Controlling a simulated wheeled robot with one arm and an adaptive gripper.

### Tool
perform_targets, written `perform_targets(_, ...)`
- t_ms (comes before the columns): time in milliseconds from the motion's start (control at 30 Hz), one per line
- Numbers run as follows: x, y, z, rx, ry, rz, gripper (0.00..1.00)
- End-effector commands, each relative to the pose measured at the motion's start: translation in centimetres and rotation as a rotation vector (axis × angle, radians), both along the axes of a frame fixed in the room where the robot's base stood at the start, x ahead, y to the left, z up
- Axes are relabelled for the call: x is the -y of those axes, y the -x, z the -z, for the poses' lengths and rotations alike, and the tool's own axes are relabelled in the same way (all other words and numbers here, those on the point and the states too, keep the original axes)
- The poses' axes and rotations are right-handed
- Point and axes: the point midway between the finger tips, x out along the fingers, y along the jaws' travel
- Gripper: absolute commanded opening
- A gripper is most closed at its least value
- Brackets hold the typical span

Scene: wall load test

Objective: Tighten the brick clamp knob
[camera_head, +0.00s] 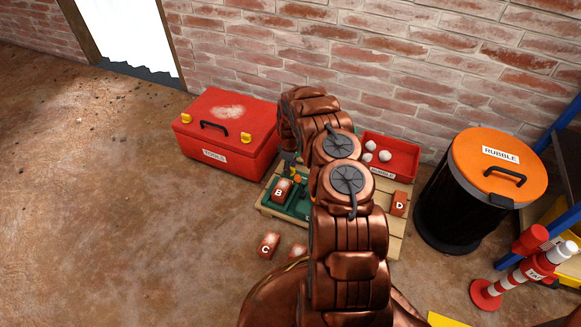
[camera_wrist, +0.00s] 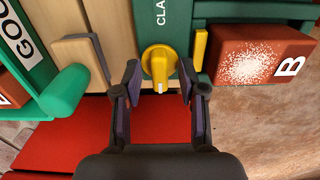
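The yellow clamp knob (camera_wrist: 159,62) is in the upper middle of the wrist view, on a green clamp body (camera_wrist: 171,18) lettered "CLA", the rest cut off. A white mark on the knob points down in the picture. My gripper (camera_wrist: 159,76) is open, with one dark finger on each side of the knob and a small gap on both sides. Brick B (camera_wrist: 262,55), red with white speckles, lies to the right of the knob; it also shows in the head view (camera_head: 281,190). In the head view my arm hides most of the clamp and my gripper.
In the head view, a red toolbox (camera_head: 226,117) stands left of the wooden pallet (camera_head: 396,230). A red rubble tray (camera_head: 403,159) and brick D (camera_head: 399,203) are on the right. Brick C (camera_head: 268,245) lies on the floor. A black bin with an orange lid (camera_head: 470,174) stands farther right.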

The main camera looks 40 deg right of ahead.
Motion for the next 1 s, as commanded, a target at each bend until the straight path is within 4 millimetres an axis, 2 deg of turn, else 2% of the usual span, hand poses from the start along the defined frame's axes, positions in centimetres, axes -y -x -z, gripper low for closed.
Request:
perform_targets(67,-0.01,-0.01,-0.01,0.000,0.000,0.000,0.31)
perform_targets(367,0.01,-0.03,-0.03,0.000,0.000,0.000,0.00)
perform_targets(767,0.09,-0.02,-0.10,0.001,0.000,0.018,0.00)
perform_targets(1000,0.00,-0.04,-0.25,0.000,0.001,0.118,0.00)
